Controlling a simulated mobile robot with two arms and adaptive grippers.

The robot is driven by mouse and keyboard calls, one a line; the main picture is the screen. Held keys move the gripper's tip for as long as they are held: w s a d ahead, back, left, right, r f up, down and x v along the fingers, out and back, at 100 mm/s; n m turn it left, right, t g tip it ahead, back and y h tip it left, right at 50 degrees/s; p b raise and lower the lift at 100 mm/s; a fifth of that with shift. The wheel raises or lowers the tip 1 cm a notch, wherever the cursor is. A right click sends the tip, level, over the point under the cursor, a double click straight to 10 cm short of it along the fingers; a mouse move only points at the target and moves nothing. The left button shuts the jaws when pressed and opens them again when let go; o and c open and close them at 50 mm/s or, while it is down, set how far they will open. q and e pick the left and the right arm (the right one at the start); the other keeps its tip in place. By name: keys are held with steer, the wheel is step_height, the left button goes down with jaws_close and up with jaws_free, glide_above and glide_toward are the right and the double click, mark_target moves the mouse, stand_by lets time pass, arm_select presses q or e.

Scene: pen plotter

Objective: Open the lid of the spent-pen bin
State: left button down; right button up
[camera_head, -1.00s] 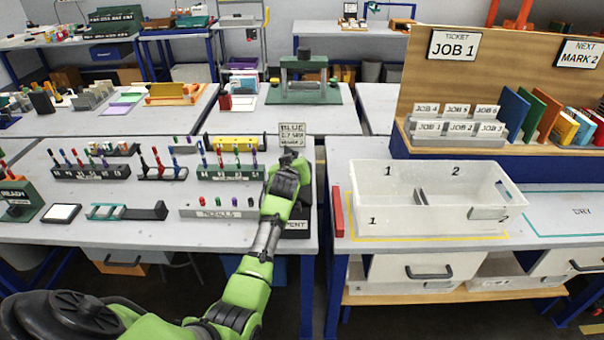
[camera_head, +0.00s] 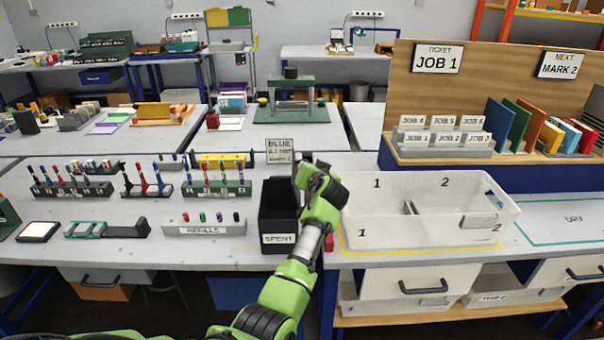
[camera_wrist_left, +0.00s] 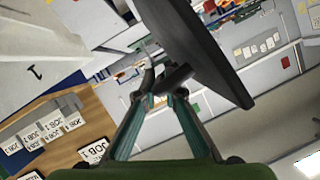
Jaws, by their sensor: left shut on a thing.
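The spent-pen bin (camera_head: 272,215) is a black box with a "SPENT" label on its front, near the table's right edge. Its top is uncovered and the dark inside shows. Its lid shows in the left wrist view as a dark flat panel (camera_wrist_left: 212,50), swung up from the bin. My left gripper (camera_head: 303,170) is at the bin's right side in the head view, and its wrist hides part of that side. In the wrist view the fingers (camera_wrist_left: 164,84) are shut on the lid at a small dark tab. My right gripper is out of view.
A translucent tray (camera_head: 370,222) stands close right of my left wrist. The refills rack (camera_head: 205,229) and pen racks (camera_head: 215,193) stand left of the bin. A grey sign card (camera_head: 280,151) stands behind it.

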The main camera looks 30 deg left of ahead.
arm_select(q)
steer(key=shift+w+d, duration=0.1)
steer(key=shift+d, duration=0.05)
stand_by(0.3)
steer(key=c, duration=2.4)
jaws_free()
steer(key=shift+f, duration=0.15)
steer(key=v, duration=1.2)
steer(key=shift+w+d, duration=0.1)
